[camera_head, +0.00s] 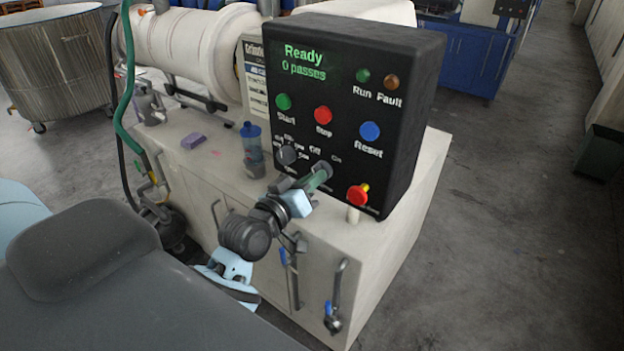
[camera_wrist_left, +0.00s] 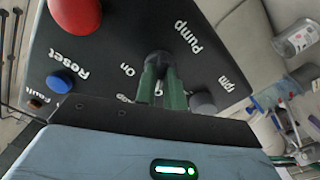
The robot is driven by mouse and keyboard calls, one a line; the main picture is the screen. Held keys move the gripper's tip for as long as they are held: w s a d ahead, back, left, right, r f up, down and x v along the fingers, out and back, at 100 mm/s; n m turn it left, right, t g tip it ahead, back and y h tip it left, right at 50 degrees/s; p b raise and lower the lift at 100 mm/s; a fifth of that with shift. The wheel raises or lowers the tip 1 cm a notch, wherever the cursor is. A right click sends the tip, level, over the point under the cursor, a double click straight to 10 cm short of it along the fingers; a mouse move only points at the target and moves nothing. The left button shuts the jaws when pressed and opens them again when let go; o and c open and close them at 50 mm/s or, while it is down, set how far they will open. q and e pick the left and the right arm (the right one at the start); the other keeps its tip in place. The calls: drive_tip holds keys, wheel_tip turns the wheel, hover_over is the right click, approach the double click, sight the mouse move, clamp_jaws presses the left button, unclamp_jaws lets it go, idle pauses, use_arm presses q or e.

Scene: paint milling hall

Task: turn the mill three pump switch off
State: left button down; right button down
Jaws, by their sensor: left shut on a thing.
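The black control panel (camera_head: 350,100) stands on the mill's pale cabinet; its display reads "Ready" and "0 passes". The pump switch (camera_head: 323,165) is a small grey knob low on the panel, by the labels "Off" and "On". In the left wrist view the pump switch (camera_wrist_left: 158,59) sits between the tips of two green fingers, next to the words "Pump" and "On". My left gripper (camera_head: 318,178) is shut on this knob. The fingers hide part of the knob and a label, so I cannot tell which way it points. My right gripper is not in view.
A grey rpm dial (camera_head: 287,154) is close left of the pump switch. A red emergency knob (camera_head: 358,194) sticks out to its right. Start (camera_head: 284,101), Stop (camera_head: 323,115) and Reset (camera_head: 370,131) buttons are above. A blue-topped bottle (camera_head: 252,150) stands on the cabinet.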

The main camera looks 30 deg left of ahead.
use_arm(q)
drive_tip(key=c, duration=1.5)
unclamp_jaws()
drive_tip(key=shift+s, duration=0.15)
